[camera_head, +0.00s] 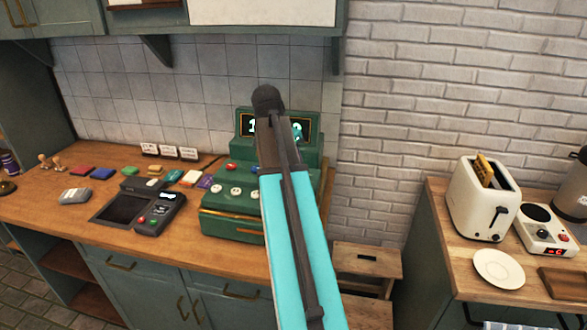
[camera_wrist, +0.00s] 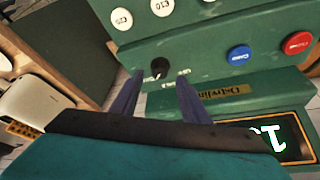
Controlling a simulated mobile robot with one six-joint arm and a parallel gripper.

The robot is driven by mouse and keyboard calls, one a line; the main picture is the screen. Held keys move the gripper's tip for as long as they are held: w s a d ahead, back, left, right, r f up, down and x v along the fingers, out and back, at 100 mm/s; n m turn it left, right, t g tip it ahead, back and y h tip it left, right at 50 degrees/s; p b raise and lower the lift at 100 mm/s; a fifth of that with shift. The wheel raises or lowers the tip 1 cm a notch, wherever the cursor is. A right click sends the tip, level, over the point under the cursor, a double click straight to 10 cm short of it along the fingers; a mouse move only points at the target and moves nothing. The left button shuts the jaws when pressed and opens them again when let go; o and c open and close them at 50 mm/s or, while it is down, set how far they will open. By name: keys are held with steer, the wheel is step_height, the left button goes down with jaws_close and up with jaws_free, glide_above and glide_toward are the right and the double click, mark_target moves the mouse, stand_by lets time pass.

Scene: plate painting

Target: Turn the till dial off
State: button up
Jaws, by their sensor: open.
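The green till (camera_head: 240,172) stands on the wooden counter, partly hidden behind my arm in the head view. In the wrist view the till (camera_wrist: 215,70) fills much of the picture, turned upside down. Its small dark dial (camera_wrist: 160,68) sits on the green face with tiny labels around it that I cannot read. My gripper (camera_wrist: 160,75) is open, with one finger to each side of the dial in the picture. I cannot tell whether the fingers touch it. The dial is hidden in the head view.
Blue (camera_wrist: 238,55) and red (camera_wrist: 298,43) buttons and several white keys are near the dial. A card terminal (camera_head: 158,213) stands left of the till. A white toaster (camera_head: 483,200) is on the right-hand counter, with a wooden stool (camera_head: 367,260) between the counters.

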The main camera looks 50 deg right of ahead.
steer(key=shift+p+x, duration=0.5)
steer(key=shift+x, duration=1.65)
steer(key=c, duration=1.1)
steer(key=shift+o, duration=0.2)
